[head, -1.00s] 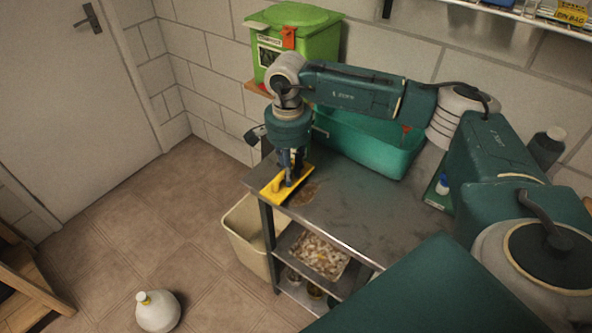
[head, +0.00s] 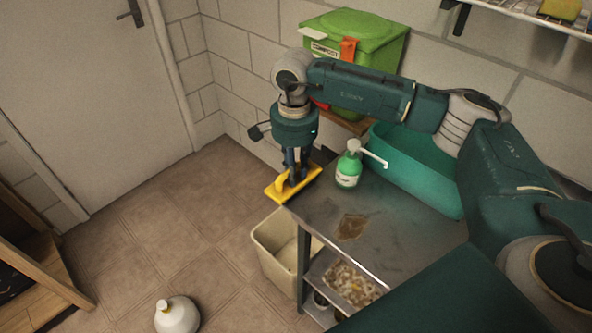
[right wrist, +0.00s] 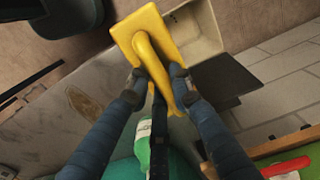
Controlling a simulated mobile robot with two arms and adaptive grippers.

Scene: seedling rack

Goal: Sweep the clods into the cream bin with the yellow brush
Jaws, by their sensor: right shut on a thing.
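My right gripper (head: 291,176) is shut on the handle of the yellow brush (head: 275,195). The brush is at the left end of the metal bench (head: 400,236) and reaches out past its edge. It also shows in the right wrist view (right wrist: 146,32), with both fingers on its handle. The cream bin (head: 262,240) stands on the floor below that end, and part of its inside shows bare. In the right wrist view the bin (right wrist: 205,42) is partly behind the brush. I make out no separate clods; a flat brown patch (head: 351,226) marks the bench top. My left gripper is out of view.
A green-labelled pump bottle (head: 348,168) stands close to the brush, before a teal tub (head: 415,168). A green lidded box (head: 358,38) is behind. A tray of pale bits (head: 350,283) is on the shelf below. A white round bottle (head: 177,314) stands on the floor.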

